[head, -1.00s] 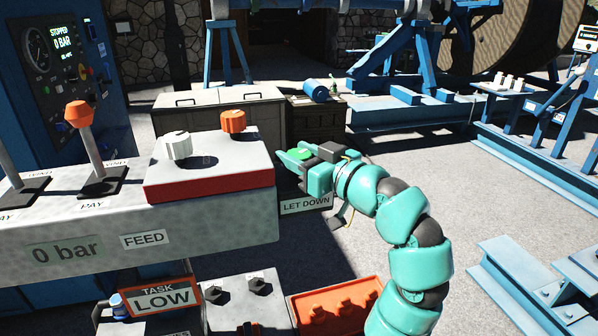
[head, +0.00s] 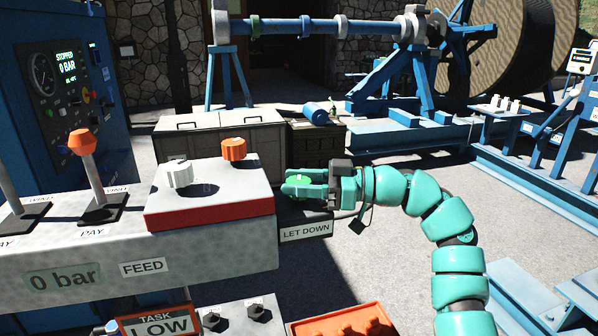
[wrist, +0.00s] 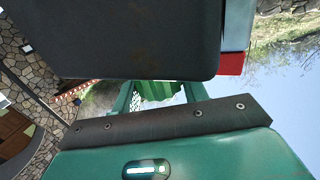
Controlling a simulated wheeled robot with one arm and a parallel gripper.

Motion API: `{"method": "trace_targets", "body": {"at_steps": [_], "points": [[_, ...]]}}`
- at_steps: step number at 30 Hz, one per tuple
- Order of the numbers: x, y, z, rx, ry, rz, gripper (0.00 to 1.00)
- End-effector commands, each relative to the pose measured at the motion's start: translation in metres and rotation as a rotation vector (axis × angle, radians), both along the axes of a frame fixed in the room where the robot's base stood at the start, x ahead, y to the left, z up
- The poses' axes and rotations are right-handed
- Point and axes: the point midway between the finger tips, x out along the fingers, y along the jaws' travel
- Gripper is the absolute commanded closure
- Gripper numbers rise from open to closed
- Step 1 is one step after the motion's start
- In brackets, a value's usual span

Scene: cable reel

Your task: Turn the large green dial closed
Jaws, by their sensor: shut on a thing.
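The green dial (head: 299,179) is at the right end of the grey control console, just above the LET DOWN label (head: 306,231). It is mostly hidden by my fingers in the head view. My gripper (head: 300,183) comes in from the right and is shut on the green dial, with a finger on each side of it. In the wrist view the ribbed green dial (wrist: 158,92) shows between the green fingers, partly hidden by a dark block in front. I cannot tell how far the dial is turned.
A white knob (head: 178,174) and an orange knob (head: 233,149) stand on the raised red-edged box left of my gripper. An orange-topped lever (head: 84,142) is farther left. An orange tray (head: 345,322) lies below.

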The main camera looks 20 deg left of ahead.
Motion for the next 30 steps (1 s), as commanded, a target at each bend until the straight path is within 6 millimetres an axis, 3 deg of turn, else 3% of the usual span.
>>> {"method": "trace_targets", "body": {"at_steps": [12,30], "points": [[0.0001,0.0013,0.0028,-0.004,0.000,0.220,0.80],[-0.0006,0.0014,-0.0007,-0.003,0.001,0.374,0.80]]}}
